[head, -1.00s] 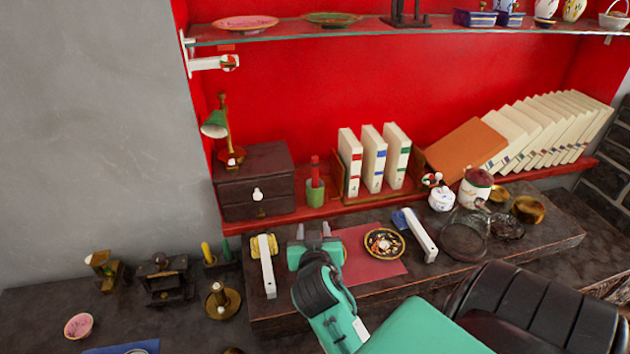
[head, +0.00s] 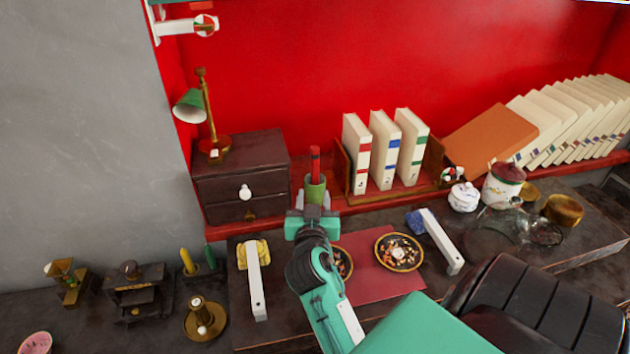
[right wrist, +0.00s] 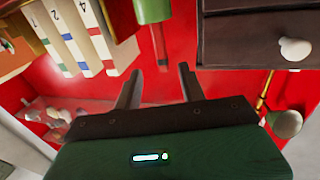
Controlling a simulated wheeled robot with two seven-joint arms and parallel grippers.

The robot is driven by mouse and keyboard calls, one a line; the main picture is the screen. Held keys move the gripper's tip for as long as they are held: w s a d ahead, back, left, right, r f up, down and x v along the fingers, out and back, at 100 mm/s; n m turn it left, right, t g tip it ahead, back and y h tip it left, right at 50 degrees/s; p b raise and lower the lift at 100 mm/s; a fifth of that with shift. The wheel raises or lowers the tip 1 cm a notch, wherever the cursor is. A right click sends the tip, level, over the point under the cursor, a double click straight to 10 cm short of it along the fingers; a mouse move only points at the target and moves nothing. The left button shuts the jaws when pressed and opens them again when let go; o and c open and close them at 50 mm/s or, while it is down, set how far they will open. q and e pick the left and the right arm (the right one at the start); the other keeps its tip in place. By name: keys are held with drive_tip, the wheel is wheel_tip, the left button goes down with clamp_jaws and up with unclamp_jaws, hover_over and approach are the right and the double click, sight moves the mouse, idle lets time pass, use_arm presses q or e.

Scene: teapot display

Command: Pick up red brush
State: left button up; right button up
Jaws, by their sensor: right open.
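The red brush (head: 315,162) stands upright in a green cup (head: 316,188) on the red shelf. My right gripper (head: 313,201) is open in front of the cup, its two fingers pointing toward it and hiding the cup's lower part. In the right wrist view, which is turned over, the green cup (right wrist: 153,10) is at the top and the brush (right wrist: 159,45) hangs down from it. There the brush lies between the lines of the two open fingers (right wrist: 159,72), beyond their tips. Nothing is between the fingers. My left gripper is not in view.
A dark drawer box (head: 243,178) stands left of the cup, and upright white books (head: 383,150) stand to its right. Below are a red mat (head: 385,285) and a round dish (head: 399,251). A green lamp (head: 191,106) sits on the drawer box.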

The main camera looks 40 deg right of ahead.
sight(315, 167)
drive_tip(key=p+x, duration=0.2)
drive_tip(key=x, duration=0.6)
drive_tip(key=shift+w+d+r, duration=0.1)
drive_tip(key=shift+w+d+r+p, duration=0.15)
drive_tip(key=shift+w+p, duration=0.05)
drive_tip(key=shift+p, duration=0.15)
drive_tip(key=p+x, duration=0.1)
drive_tip(key=x, duration=0.2)
drive_tip(key=shift+w+d+p, duration=0.2)
drive_tip(key=shift+p, duration=0.1)
drive_tip(key=shift+w+d, duration=0.35)
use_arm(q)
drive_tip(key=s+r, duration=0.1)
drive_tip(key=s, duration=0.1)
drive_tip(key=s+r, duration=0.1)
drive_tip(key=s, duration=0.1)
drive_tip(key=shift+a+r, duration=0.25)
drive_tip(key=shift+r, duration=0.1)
use_arm(e)
clamp_jaws()
